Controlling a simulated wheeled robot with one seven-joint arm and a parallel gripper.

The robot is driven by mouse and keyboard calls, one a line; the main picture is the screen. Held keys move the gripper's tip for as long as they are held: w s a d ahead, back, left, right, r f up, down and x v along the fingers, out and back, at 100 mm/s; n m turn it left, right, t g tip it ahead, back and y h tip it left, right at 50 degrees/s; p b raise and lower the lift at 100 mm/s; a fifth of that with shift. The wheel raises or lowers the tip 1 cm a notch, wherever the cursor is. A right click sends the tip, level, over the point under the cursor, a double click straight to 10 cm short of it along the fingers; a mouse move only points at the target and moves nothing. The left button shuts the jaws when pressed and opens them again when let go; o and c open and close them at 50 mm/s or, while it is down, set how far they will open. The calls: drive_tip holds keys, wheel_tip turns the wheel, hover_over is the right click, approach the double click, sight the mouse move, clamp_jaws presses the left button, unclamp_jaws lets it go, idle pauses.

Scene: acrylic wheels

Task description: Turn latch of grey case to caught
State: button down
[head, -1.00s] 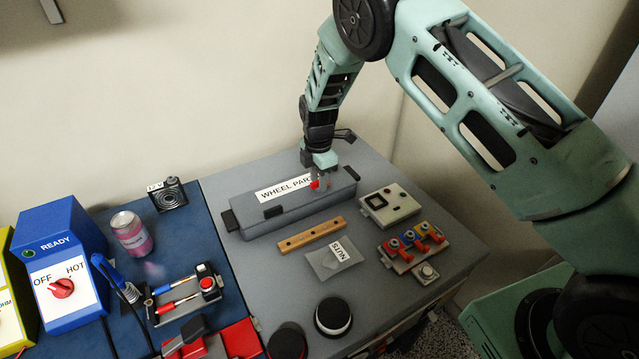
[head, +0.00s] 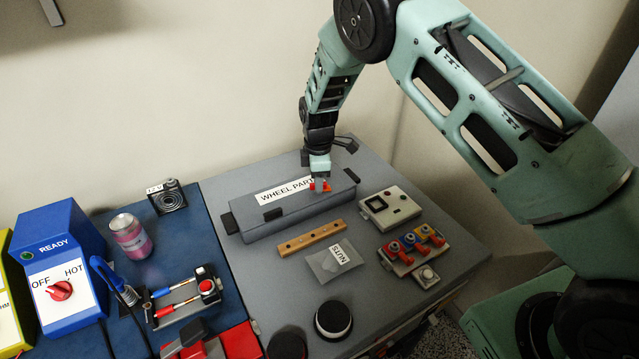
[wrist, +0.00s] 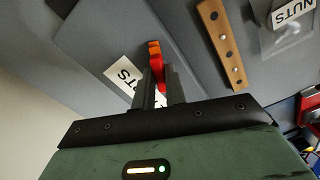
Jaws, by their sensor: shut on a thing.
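The grey case (head: 300,210), long and closed, lies on the grey work surface with a "WHEEL PARTS" label (head: 284,191) on its top. Its red-orange latch (head: 327,187) is near the right end of the top, beside the label. My gripper (head: 320,180) points down over that end, its fingers shut on the latch. In the wrist view, the latch (wrist: 155,52) sticks out between the two dark fingers (wrist: 158,82), red near them and orange at its tip. The fingers hide part of the latch and label, and I cannot tell whether it is caught.
Red and blue clamps (head: 412,245) stand at right. A blue mat (head: 185,235) at left holds a can (head: 131,236) and tools.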

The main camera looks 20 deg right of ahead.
drive_tip(key=m, duration=0.4)
drive_tip(key=shift+m, duration=1.1)
drive_tip(key=m, duration=0.3)
